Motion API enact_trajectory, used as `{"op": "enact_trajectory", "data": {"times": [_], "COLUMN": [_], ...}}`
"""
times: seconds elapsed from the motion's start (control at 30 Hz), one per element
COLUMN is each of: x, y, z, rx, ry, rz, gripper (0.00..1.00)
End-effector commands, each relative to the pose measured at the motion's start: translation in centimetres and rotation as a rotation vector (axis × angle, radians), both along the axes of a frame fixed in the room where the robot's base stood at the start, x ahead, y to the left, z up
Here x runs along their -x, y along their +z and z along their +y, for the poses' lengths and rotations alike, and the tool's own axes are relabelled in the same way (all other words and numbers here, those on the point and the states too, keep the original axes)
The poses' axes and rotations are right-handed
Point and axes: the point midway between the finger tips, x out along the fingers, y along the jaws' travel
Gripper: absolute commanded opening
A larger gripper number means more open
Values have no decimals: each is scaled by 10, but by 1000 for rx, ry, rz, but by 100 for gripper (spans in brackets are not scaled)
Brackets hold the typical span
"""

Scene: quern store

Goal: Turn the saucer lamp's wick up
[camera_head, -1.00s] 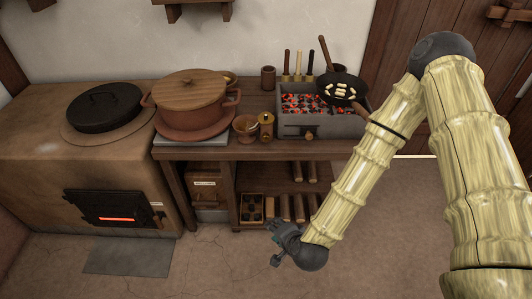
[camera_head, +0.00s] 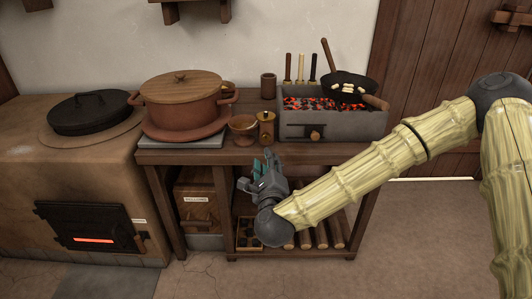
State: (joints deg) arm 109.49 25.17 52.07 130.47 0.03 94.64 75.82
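No object stands out clearly as a saucer lamp. A small reddish-brown bowl-like vessel (camera_head: 243,130) sits on the front of the wooden bench. A small brass-coloured pot with a knob on top (camera_head: 266,127) stands just right of it. I cannot tell whether either is the lamp, and no wick or flame shows on them. My gripper (camera_head: 270,160) is in front of the bench's front edge, below these two vessels, with its fingers pointing up. It touches neither of them. Its fingers are small and overlap, so their opening is unclear.
A large lidded clay pot (camera_head: 183,92) stands left on the bench (camera_head: 330,151). A brazier of glowing coals (camera_head: 350,126) with a front knob and a pan (camera_head: 349,82) stands right. A stove (camera_head: 50,165) is far left. My forearm crosses before the lower shelf.

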Motion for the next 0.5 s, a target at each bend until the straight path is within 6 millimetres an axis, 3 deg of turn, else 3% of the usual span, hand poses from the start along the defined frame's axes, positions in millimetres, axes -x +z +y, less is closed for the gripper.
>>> {"op": "enact_trajectory", "data": {"times": [0.27,0.5], "x": [-13,-47], "y": [8,6], "z": [-3,-2], "rx": [-57,-55], "ry": [-28,-28], "rz": [-29,-29], "gripper": [33,33]}}
